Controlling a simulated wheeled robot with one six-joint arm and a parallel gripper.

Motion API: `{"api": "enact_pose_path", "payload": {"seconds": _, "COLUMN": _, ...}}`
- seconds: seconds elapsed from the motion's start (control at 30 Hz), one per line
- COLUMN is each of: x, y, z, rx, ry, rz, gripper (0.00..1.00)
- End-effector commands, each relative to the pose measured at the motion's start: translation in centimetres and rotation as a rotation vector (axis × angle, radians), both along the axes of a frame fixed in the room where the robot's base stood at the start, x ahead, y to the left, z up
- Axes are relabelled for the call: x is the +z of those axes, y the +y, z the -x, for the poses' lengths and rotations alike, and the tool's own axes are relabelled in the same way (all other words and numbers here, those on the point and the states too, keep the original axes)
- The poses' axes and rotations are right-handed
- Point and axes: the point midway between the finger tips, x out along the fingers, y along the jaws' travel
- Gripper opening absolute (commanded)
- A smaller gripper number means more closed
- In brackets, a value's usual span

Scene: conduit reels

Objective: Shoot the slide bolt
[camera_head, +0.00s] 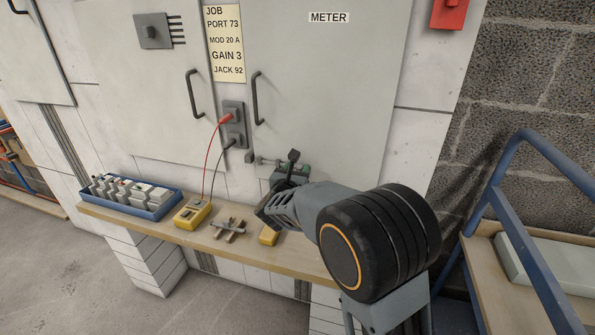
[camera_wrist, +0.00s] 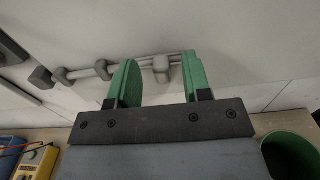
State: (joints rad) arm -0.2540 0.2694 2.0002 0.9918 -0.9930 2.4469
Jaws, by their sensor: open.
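The slide bolt is a grey rod (camera_wrist: 140,64) running across the pale door face in the wrist view, held in rounded guides (camera_wrist: 101,69). A grey block (camera_wrist: 40,77) sits at its left end. A stubby grey handle (camera_wrist: 161,68) stands out from the rod. My gripper (camera_wrist: 160,60) is open, with its two green fingers either side of the handle; I see gaps on both sides and cannot tell how deep the handle sits between them. In the head view the bolt (camera_head: 266,161) shows low on the METER door (camera_head: 315,80), partly hidden by my gripper (camera_head: 287,172).
A wooden shelf (camera_head: 160,222) runs below the doors. A blue-railed cart (camera_head: 490,190) stands right.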

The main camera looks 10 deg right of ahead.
Motion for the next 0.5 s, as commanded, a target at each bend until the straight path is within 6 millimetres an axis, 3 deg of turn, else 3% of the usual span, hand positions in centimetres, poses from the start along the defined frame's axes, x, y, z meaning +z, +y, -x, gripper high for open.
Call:
{"api": "enact_pose_path", "payload": {"seconds": 0.4, "x": 0.0, "y": -0.32, "z": -0.52, "rx": 0.0, "ry": 0.0, "rz": 0.001, "gripper": 0.45}}
{"api": "enact_pose_path", "payload": {"seconds": 0.5, "x": 0.0, "y": -0.32, "z": -0.51, "rx": 0.0, "ry": 0.0, "rz": 0.001, "gripper": 0.36}}
